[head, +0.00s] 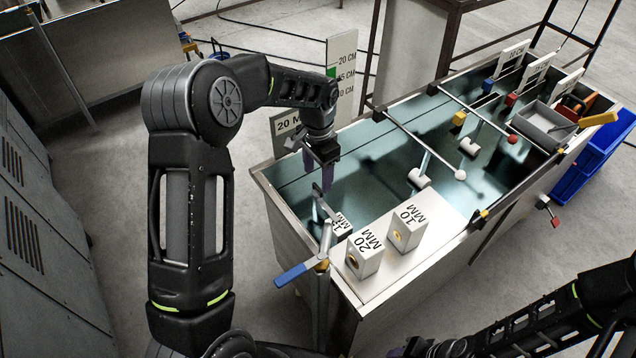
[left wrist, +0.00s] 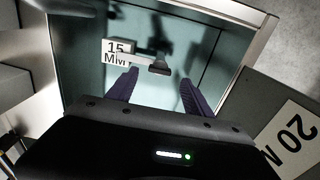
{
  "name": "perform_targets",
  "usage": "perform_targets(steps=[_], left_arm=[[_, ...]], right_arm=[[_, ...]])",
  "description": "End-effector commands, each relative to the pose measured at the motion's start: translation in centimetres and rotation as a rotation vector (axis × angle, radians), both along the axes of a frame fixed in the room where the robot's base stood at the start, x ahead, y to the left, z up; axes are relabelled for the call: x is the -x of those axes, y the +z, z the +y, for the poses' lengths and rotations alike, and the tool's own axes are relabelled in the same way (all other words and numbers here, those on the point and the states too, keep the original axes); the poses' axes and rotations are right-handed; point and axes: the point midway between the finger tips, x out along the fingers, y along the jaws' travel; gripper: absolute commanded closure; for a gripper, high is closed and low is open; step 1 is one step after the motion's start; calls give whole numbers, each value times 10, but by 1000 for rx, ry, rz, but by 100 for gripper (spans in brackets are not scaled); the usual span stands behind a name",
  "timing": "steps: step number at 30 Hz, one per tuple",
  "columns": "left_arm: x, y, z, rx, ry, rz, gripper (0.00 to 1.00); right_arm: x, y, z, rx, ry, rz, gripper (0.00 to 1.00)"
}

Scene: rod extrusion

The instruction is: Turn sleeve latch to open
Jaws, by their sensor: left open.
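My left gripper (head: 318,180) points down over the near left end of the bench trough, its purple fingers apart and empty. In the left wrist view the open fingers (left wrist: 160,76) lie on either side of a short bar with a dark end (left wrist: 160,68), which sticks out beside the 15 MM block (left wrist: 116,52). This bar may be the sleeve latch; I cannot tell whether the fingers touch it. In the head view the 15 MM block (head: 341,226) is partly hidden behind a metal lever. My right gripper (head: 425,348) is at the bottom edge, its jaws unclear.
A blue-handled lever (head: 291,275) sticks out at the bench's near left corner. The 20 MM block (head: 364,260) and 10 MM block (head: 407,236) stand on the white top. A 20 MM sign (head: 285,124) stands behind my left gripper.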

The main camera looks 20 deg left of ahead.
Motion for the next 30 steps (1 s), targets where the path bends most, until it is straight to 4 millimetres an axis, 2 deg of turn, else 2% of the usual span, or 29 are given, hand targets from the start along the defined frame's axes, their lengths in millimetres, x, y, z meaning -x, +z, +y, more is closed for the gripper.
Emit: perform_targets(steps=[3,7,12,18,30], left_arm=[[1,-20,-1,0,-1,4,40],[1,-36,0,1,0,3,40],[0,-43,0,1,0,-1,40],[0,-43,0,1,0,-1,40],[0,-43,0,1,0,-1,72]], right_arm=[[0,1,0,0,0,0,64],[0,1,0,0,0,0,64],[0,2,0,0,0,0,64],[0,1,0,0,0,0,64],[0,1,0,0,0,0,64]])
